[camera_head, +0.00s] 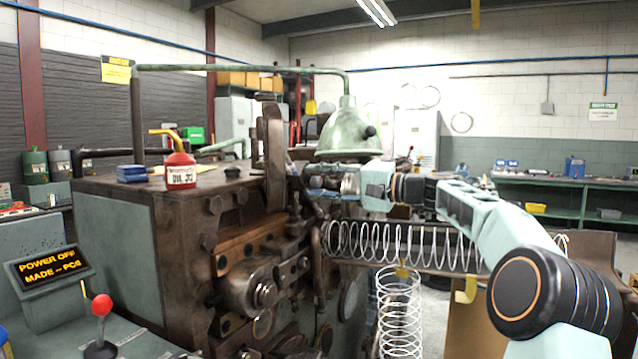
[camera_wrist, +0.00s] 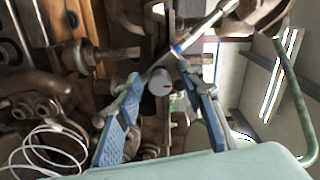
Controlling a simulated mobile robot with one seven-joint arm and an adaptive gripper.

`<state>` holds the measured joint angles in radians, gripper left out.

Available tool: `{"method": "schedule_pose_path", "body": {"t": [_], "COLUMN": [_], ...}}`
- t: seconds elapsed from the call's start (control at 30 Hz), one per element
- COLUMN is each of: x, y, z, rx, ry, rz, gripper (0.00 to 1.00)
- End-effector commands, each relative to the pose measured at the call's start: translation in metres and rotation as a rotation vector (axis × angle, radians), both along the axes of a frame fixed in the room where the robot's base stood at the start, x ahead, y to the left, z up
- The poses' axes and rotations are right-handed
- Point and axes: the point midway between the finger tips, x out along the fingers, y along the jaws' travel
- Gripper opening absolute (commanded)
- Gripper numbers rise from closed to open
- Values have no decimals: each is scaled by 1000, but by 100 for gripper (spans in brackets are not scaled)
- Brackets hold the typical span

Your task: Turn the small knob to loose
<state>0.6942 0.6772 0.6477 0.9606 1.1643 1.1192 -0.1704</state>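In the head view, my gripper (camera_head: 322,181) reaches in from the right to the front of the dark brown coiling machine (camera_head: 175,225). The knob cannot be made out clearly there, and no loose or tight lettering is readable.
A white wire spring (camera_head: 400,243) runs along the trough below my arm, and another hangs under it. A red oil can (camera_head: 180,171) stands on the machine top. A green lamp (camera_head: 348,132) hangs behind my gripper. A red-knobbed lever (camera_head: 101,306) and lit sign (camera_head: 50,276) are at left.

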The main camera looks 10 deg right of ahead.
Motion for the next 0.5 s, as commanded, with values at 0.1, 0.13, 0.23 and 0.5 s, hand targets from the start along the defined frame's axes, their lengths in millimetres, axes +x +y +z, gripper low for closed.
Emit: {"method": "schedule_pose_path", "body": {"t": [0.1,0.13,0.23,0.5], "x": [-3,-5,-14,-48], "y": [-5,-7,-20,-67], "z": [0,0,0,0], "rx": [0,0,1,0], "ry": [0,0,0,1], "rz": [-2,-2,-3,-4], "gripper": [36,36,36,36]}}
